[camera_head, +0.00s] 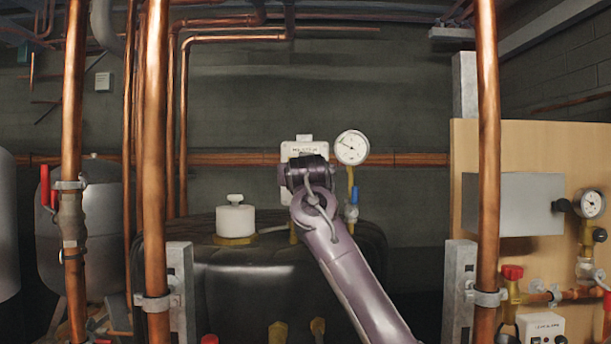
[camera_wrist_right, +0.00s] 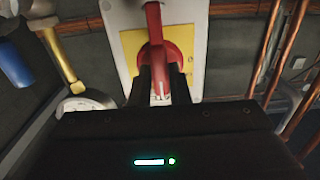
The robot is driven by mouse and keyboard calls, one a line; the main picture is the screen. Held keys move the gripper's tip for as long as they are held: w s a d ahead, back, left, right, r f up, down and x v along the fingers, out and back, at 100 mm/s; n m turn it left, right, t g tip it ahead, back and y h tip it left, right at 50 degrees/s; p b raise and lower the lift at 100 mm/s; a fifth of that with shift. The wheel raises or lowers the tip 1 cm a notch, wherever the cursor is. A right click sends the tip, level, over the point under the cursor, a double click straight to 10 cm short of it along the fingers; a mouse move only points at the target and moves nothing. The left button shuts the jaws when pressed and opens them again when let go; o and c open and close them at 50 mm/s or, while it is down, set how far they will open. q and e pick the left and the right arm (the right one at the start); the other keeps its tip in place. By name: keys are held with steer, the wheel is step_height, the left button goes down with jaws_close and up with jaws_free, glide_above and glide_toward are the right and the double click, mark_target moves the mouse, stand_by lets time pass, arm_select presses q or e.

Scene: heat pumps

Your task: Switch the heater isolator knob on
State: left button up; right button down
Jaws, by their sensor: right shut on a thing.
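The heater isolator is a pale box (camera_head: 304,147) on the back wall, partly hidden behind my right gripper in the head view. In the right wrist view its pale cover (camera_wrist_right: 192,20) carries a yellow plate (camera_wrist_right: 131,43) with a red knob (camera_wrist_right: 155,45). The knob's handle runs roughly up and down that picture. My right gripper (camera_wrist_right: 161,84) is shut on the red knob, one dark finger on each side. In the head view my right gripper (camera_head: 303,172) covers the knob. My left gripper is not in view.
A round gauge (camera_head: 351,147) and a blue-handled valve (camera_head: 354,196) stand close right of the isolator. A dark tank (camera_head: 250,285) with a white cap (camera_head: 235,218) lies below. Vertical copper pipes (camera_head: 487,150) stand in front on both sides.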

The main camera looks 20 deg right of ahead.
steer(key=shift+r, duration=0.1)
steer(key=c, duration=1.4)
jaws_free()
steer(key=shift+o, duration=0.2)
steer(key=b+v, duration=0.5)
steer(key=v, duration=0.2)
steer(key=shift+s+b, duration=0.3)
steer(key=shift+s, duration=0.1)
steer(key=shift+a, duration=0.15)
